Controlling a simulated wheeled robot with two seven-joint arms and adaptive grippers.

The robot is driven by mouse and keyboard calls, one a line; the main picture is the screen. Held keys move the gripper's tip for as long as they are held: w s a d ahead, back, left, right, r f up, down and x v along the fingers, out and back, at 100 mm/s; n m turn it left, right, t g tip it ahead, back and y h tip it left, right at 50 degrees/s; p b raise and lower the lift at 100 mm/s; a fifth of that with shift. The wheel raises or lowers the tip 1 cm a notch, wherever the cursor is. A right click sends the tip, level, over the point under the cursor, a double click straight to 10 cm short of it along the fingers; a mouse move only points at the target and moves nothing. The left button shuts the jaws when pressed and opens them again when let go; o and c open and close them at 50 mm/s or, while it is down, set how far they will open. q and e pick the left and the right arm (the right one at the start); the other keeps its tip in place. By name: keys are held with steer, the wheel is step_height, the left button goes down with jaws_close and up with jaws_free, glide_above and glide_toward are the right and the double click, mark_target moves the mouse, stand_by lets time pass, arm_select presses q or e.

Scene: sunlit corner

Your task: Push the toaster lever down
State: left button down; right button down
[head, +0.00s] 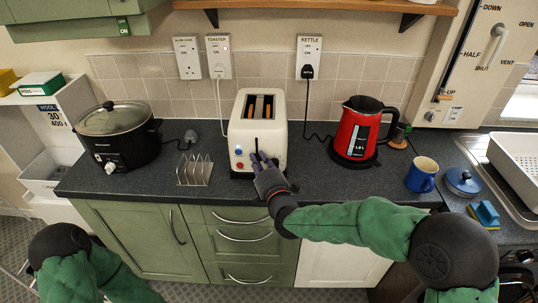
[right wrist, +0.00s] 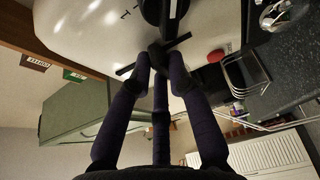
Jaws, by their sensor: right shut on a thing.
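The cream toaster (head: 245,132) stands on the dark worktop with its front towards me, and browned slices show in its two top slots. A blue knob and a red knob are on its front. My right gripper (head: 262,160) is at the toaster's front, its fingers around the lever. My left gripper is out of view; only my left arm shows at bottom left.
A black slow cooker (head: 118,145) and a wire toast rack (head: 194,170) stand left of the toaster. A red kettle (head: 357,130), a blue mug (head: 422,174) and a blue-lidded pot (head: 462,181) are to the right. The worktop (head: 318,178) between toaster and kettle is clear.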

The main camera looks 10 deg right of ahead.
step_height(320, 180, down, 3)
steer(key=shift+r+b, duration=0.15)
steer(key=shift+b, duration=0.6)
steer(key=c, duration=1.1)
jaws_free()
steer(key=shift+f, duration=0.2)
steer(key=shift+c, duration=0.2)
steer(key=shift+r, duration=0.1)
steer(key=shift+s, duration=0.55)
steer(key=s+d, duration=0.1)
steer(key=s, duration=1)
steer(key=shift+d, duration=0.15)
steer(key=shift+w, duration=0.1)
